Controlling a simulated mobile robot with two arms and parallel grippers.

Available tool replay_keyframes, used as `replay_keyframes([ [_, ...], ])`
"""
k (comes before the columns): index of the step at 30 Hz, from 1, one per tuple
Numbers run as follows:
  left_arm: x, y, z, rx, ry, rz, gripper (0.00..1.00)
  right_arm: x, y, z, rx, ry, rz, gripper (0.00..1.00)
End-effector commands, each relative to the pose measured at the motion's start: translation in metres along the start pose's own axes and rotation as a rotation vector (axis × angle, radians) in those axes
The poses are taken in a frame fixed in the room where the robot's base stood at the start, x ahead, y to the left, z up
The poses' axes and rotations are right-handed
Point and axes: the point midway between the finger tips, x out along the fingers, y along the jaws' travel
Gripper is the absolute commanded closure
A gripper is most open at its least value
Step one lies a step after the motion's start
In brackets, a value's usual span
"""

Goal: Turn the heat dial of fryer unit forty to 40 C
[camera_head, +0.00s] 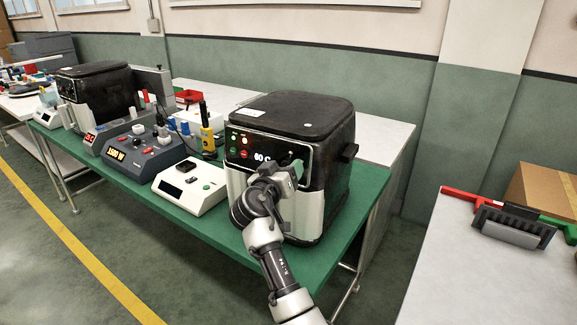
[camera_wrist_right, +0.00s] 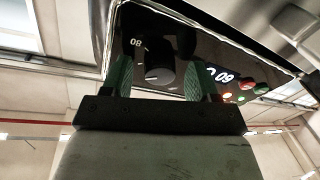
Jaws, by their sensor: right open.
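A black and silver fryer (camera_head: 312,165) stands at the right end of the green bench. Its display (camera_head: 262,158) appears to read 60 C; the digits also show upside down in the wrist view. My right gripper (camera_head: 291,172) is at the right part of the front panel and hides the dial in the head view. In the right wrist view, the black heat dial (camera_wrist_right: 158,64) lies between the two green fingertips of my right gripper (camera_wrist_right: 160,82). The fingers are open, one on each side; contact cannot be told. My left gripper is out of view.
A second fryer (camera_head: 100,92) stands far left on the green bench (camera_head: 160,205). A white table (camera_head: 450,285) stands at the right.

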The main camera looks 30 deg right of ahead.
Motion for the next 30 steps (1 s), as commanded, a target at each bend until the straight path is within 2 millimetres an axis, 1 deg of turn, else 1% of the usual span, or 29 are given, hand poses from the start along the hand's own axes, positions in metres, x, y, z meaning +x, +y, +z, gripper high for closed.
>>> replay_keyframes([
  [4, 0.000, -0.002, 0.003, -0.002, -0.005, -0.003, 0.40, 0.000, 0.000, 0.000, 0.000, 0.000, 0.000, 0.40],
  [5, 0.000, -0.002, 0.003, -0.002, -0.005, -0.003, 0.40, 0.000, 0.000, 0.000, 0.000, 0.000, -0.001, 0.42],
  [12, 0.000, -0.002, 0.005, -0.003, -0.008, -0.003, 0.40, 0.000, 0.000, 0.000, 0.000, 0.000, -0.001, 0.78],
  [14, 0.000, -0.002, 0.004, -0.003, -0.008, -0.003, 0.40, 0.000, 0.000, 0.000, 0.000, 0.000, -0.001, 0.88],
  [15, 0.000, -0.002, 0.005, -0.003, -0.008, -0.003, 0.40, 0.000, 0.000, 0.000, 0.000, 0.000, -0.001, 0.89],
  [23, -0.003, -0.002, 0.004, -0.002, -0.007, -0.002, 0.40, 0.000, 0.000, -0.001, -0.031, -0.002, -0.006, 0.89],
  [30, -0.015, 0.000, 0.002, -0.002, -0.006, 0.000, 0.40, 0.000, 0.001, -0.003, -0.159, -0.009, -0.026, 0.89],
])
